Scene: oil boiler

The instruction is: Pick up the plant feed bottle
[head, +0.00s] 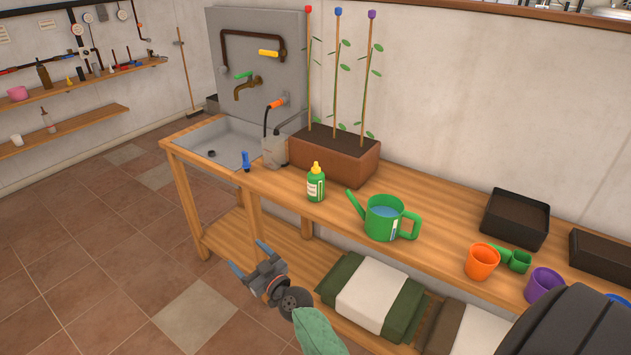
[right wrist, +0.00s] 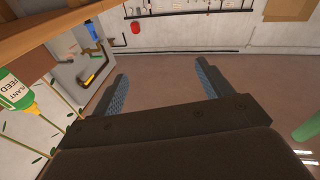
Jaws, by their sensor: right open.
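The plant feed bottle (head: 316,184) is small and green with a yellow cap and a pale label. It stands upright on the wooden bench, in front of the brown planter. It also shows at the left edge of the right wrist view (right wrist: 17,92), partly cut off, with its label reading "PLANT FEED". My right gripper (head: 250,259) is open and empty. It is in front of the bench, lower in the picture and to the left of the bottle, apart from it. In the right wrist view its two fingers (right wrist: 162,84) stand wide with nothing between them. My left gripper is not in view.
A green watering can (head: 384,218) stands just right of the bottle. The planter (head: 334,154) with three stakes is behind it. A blue nozzle (head: 246,161) lies left, near the sink (head: 215,146). Orange (head: 481,262) and purple (head: 543,285) cups stand farther right. Sacks (head: 372,293) lie on the lower shelf.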

